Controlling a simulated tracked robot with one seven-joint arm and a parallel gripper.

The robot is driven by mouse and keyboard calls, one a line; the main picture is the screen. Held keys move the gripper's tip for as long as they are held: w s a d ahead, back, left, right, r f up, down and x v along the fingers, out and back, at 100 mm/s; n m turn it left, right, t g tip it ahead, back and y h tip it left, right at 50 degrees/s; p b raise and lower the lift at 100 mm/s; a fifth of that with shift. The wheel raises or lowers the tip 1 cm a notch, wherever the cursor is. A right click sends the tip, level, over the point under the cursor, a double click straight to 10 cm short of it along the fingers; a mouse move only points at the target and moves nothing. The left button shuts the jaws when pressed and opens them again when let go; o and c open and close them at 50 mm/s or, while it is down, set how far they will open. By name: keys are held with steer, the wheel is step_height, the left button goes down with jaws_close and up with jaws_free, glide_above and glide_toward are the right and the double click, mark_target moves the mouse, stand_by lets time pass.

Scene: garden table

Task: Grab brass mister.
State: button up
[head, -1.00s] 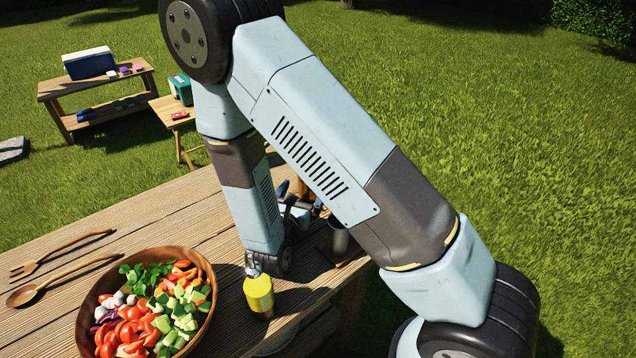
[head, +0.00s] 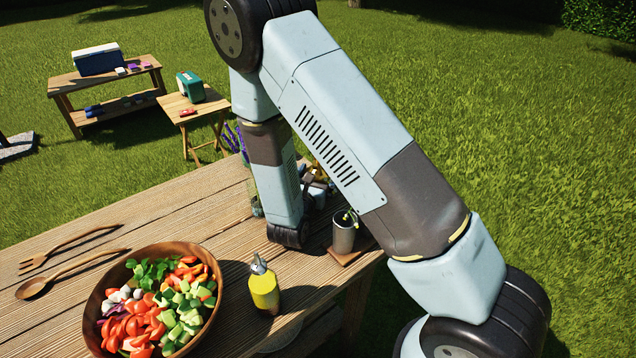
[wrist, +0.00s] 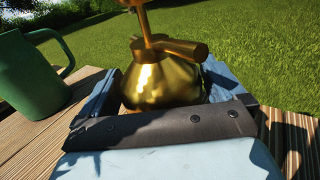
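The brass mister (wrist: 160,82) stands upright between the two fingers of my gripper (wrist: 162,80) in the wrist view. It has a shiny gold, rounded body, a narrow neck and a side knob; its top is cut off by the frame. My gripper's fingers are spread wide, one on each side of the body. The clearance looks narrow, and firm contact does not show. In the head view my gripper (head: 313,185) is mostly hidden behind my arm, over the far right part of the wooden table (head: 190,215).
In the wrist view a green mug (wrist: 32,75) stands close on the left. In the head view a grey pot (head: 344,235) is right of my wrist. A yellow bottle (head: 264,290) and a salad bowl (head: 95,305) are nearer. Purple flowers (head: 237,140) show behind my arm.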

steer(key=c, duration=1)
steer(key=shift+c, duration=0.5)
steer(key=shift+r, duration=0.1)
